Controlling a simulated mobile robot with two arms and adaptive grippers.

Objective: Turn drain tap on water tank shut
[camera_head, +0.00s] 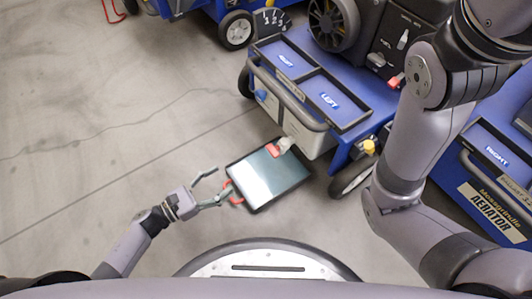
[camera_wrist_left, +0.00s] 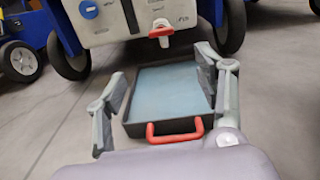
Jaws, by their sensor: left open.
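The water tank (camera_head: 308,135) is a pale box under the blue aerator; it also shows in the left wrist view (camera_wrist_left: 120,30). Its drain tap, with a red handle (camera_wrist_left: 161,31), is on the tank's front; it also shows in the head view (camera_head: 278,147). I cannot tell whether water runs from it. A dark-rimmed tray (camera_wrist_left: 137,130) with a pale blue, shiny inside and a red handle (camera_wrist_left: 175,131) lies on the floor below the tap. My left gripper (camera_head: 221,182) is open, at the tray's handle end, fingers apart with nothing between them. My right gripper is out of view.
Blue aerator wheels (camera_head: 352,177) stand beside the tank. Another aerator (camera_head: 492,185) is at the right, partly behind my right arm. A further blue machine (camera_head: 222,15) is at the top. The grey floor to the left is clear.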

